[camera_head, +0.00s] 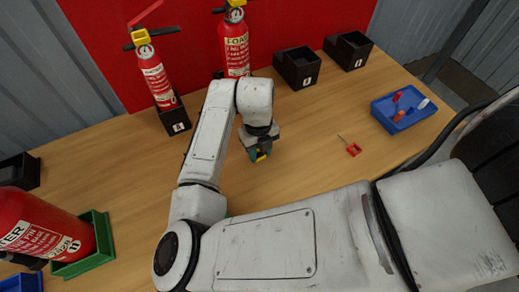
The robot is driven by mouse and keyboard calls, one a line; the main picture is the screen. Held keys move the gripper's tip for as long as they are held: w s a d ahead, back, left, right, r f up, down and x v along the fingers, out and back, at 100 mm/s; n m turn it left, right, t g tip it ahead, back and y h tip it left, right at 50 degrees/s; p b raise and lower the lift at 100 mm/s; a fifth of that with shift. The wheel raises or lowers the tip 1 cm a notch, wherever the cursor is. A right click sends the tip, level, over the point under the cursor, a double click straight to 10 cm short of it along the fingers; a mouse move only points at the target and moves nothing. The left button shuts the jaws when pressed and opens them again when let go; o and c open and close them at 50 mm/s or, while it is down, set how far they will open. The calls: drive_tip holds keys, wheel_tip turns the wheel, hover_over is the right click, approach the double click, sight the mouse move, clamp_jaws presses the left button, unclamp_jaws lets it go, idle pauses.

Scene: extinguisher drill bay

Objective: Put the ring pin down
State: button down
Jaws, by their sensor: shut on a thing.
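My gripper (261,154) is low over the middle of the wooden table, pointing down, and is shut on the ring pin. Only a small yellow bit (261,158) shows at the fingertips; the rest of the held pin is hidden by the fingers and wrist. I cannot tell whether it touches the table. A separate red-handled pin (353,149) with a thin metal shaft lies on the table to the right of my gripper.
Red extinguishers stand at the back, one in a black holder (175,119). Two black boxes (298,68) (348,50) stand at back right. A blue tray (382,112) holds small parts. Table around my gripper is clear.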

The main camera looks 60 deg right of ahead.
sight(258, 153)
drive_tip(key=shift+f, duration=0.2)
drive_tip(key=c, duration=0.8)
unclamp_jaws()
drive_tip(key=shift+r, duration=0.1)
drive_tip(key=shift+o, duration=0.2)
wheel_tip(258, 153, up, 12)
drive_tip(key=shift+w+d+r, duration=0.15)
drive_tip(key=shift+w+d, duration=0.05)
drive_tip(key=shift+w, duration=0.15)
